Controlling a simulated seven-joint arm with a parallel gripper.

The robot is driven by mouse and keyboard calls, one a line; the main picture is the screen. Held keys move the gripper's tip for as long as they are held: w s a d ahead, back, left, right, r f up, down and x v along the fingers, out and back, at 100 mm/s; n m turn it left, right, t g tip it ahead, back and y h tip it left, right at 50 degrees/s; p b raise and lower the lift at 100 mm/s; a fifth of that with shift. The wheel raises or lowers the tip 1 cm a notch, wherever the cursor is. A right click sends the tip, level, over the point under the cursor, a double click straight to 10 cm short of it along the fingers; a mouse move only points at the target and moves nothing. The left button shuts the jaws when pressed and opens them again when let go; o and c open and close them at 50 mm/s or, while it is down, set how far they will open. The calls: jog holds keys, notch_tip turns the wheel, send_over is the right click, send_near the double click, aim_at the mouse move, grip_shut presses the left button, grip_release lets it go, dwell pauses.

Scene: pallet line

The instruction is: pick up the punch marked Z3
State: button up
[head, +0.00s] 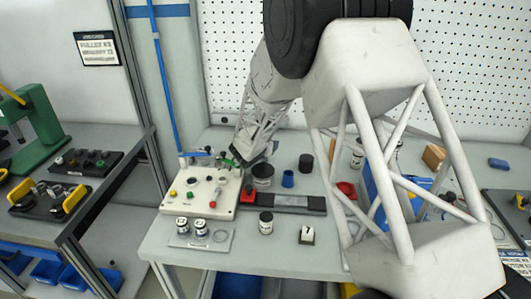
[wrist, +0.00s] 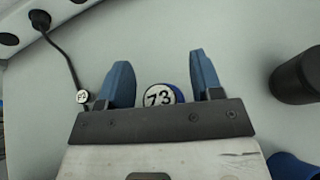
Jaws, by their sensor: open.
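The punch (wrist: 160,97) shows in the wrist view as a round white end face with a blue rim. Its black marking reads as Z3 or 73; the first character is not certain. It sits between the two blue fingers of my gripper (wrist: 160,61), with the dark gripper body hiding its lower part. The fingers are apart with a gap on both sides, and nothing is visibly held. In the head view my gripper's end is near the white control box, and I cannot make out the punch there.
In the head view are the control box (head: 175,200), a dark rack (head: 290,203), a blue cup (head: 287,179) and a jar (head: 266,224).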

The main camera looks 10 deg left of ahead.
jog(key=shift+c, duration=0.4)
grip_shut()
notch_tip(320, 180, up, 10)
dwell(0.7)
dwell(0.4)
